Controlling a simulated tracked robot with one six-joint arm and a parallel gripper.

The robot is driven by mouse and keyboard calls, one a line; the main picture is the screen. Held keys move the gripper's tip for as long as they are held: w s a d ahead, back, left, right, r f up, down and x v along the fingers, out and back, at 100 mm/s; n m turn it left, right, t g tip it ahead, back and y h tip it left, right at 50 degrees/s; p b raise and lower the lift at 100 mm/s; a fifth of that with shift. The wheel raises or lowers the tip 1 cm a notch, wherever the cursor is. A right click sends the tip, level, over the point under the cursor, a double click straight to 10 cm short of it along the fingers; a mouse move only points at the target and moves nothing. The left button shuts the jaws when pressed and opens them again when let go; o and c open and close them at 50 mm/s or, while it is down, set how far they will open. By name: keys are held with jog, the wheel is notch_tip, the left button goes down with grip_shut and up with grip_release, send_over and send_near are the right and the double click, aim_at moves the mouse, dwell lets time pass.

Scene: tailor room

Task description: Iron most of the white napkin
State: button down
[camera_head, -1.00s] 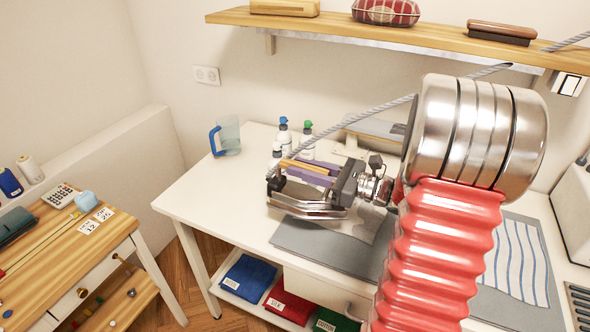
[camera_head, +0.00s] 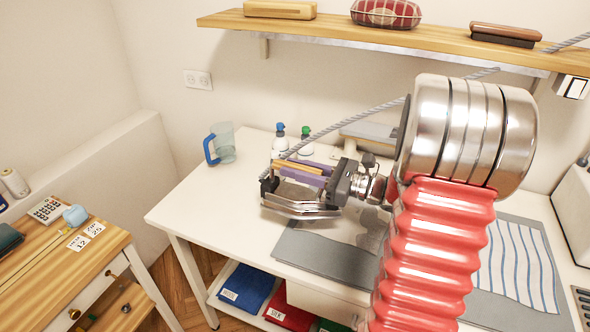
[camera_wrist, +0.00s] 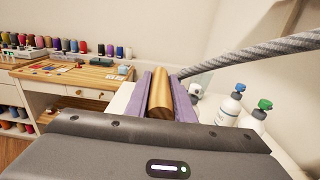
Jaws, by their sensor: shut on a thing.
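In the wrist view the wooden handle (camera_wrist: 160,94) lies between the purple sides. The iron is at the back left edge of the grey mat (camera_head: 325,257), partly over the white table; I cannot tell whether it touches down. A white cloth with blue wavy stripes (camera_head: 522,262) lies flat at the right, partly behind my arm. It may be the napkin.
A clear mug with a blue handle (camera_head: 221,146) and bottles (camera_head: 279,138) stand at the back of the white table (camera_head: 205,195). A grey cord (camera_head: 375,122) runs up right from the iron. A wooden shelf (camera_head: 350,30) hangs above. The table's left end is clear.

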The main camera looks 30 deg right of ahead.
jog(key=d+f+n, duration=0.1)
jog(key=d+f, duration=0.3)
jog(key=d, duration=0.7)
jog(key=shift+w+d, duration=0.15)
jog(key=shift+d, duration=0.2)
jog(key=shift+f, duration=1.65)
dwell(0.6)
jog(key=shift+s+a, duration=0.35)
jog(key=shift+s+a, duration=0.45)
jog(key=shift+a, duration=0.15)
jog(key=shift+s+a+f, duration=0.1)
jog(key=shift+s+a, duration=0.3)
jog(key=shift+a, duration=0.15)
jog(key=shift+s+a, duration=0.45)
jog(key=shift+a, duration=0.1)
jog(key=shift+s+a, duration=0.2)
jog(key=shift+a, duration=0.05)
jog(key=shift+s+a, duration=0.45)
jog(key=shift+a, duration=0.15)
